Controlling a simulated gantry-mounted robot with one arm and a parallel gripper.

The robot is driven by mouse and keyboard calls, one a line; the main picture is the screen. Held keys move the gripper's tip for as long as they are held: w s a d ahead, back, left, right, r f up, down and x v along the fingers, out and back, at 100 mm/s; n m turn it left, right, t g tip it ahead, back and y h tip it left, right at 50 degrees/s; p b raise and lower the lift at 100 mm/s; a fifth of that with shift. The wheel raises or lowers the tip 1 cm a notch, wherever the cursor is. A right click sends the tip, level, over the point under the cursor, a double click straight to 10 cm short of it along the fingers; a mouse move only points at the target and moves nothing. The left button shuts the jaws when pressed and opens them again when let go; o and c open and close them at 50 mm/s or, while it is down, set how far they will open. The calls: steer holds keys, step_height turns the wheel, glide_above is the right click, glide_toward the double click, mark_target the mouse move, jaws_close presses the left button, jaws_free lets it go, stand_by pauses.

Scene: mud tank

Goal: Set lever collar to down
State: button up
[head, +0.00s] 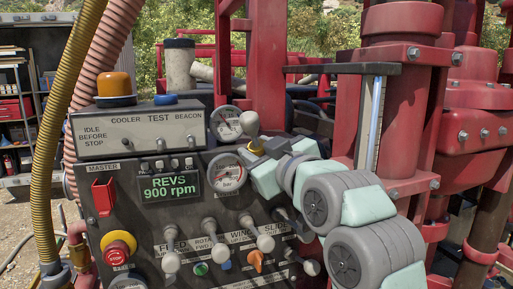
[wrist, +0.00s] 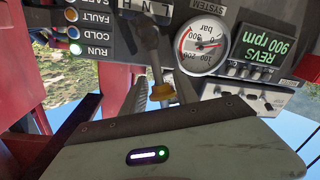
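The lever collar (head: 257,143) is a yellow-gold ring on a lever with a grey round knob (head: 249,122), at the upper right of the control panel. In the wrist view the collar (wrist: 162,91) sits on the grey lever shaft (wrist: 148,38). My gripper (head: 272,147) comes in from the right at the collar. In the wrist view its two grey fingers (wrist: 162,88) stand on either side of the collar, very near it. Whether they press on it I cannot tell. The knob end is hidden in the wrist view.
Several grey-knobbed levers (head: 215,252) stand along the panel's lower part. Two pressure gauges (head: 227,170) and a green REVS display reading 900 rpm (head: 168,188) are close left. A red stop button (head: 118,248) is at lower left. Red machine columns (head: 405,110) stand at right.

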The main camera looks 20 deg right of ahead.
steer(key=shift+o, duration=0.9)
steer(key=shift+r, duration=0.1)
steer(key=shift+a, duration=0.1)
steer(key=shift+a, duration=0.1)
